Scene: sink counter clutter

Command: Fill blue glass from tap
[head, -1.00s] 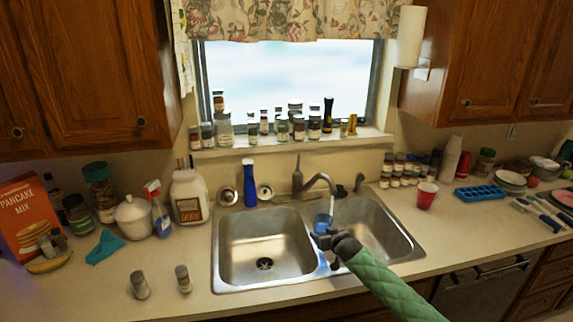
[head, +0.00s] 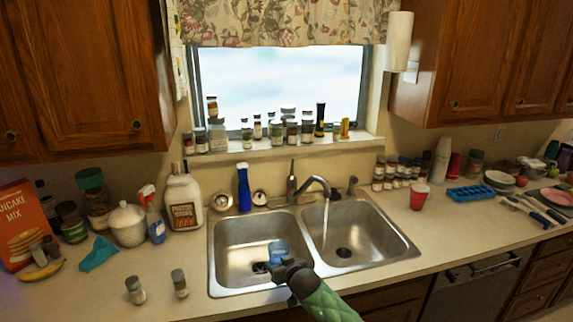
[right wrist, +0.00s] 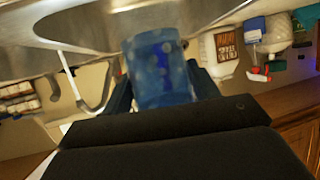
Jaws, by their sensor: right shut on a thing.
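The blue glass (head: 279,250) is held over the left sink basin (head: 232,250), near its right side. My right gripper (head: 284,265) is shut on it. In the right wrist view the blue glass (right wrist: 158,68) fills the middle, between the dark fingers. Whether it holds water is hard to tell. The tap (head: 316,184) has its spout over the right basin (head: 375,243), and a thin stream of water (head: 325,213) falls from it into that basin. The glass is away from the stream, to its left. My left gripper is not in view.
A red cup (head: 418,197) and a blue ice tray (head: 470,195) stand right of the sink. A blue bottle (head: 244,188) stands behind the left basin. Two small jars (head: 180,283) stand on the counter left of the sink. Spice jars line the window sill (head: 290,148).

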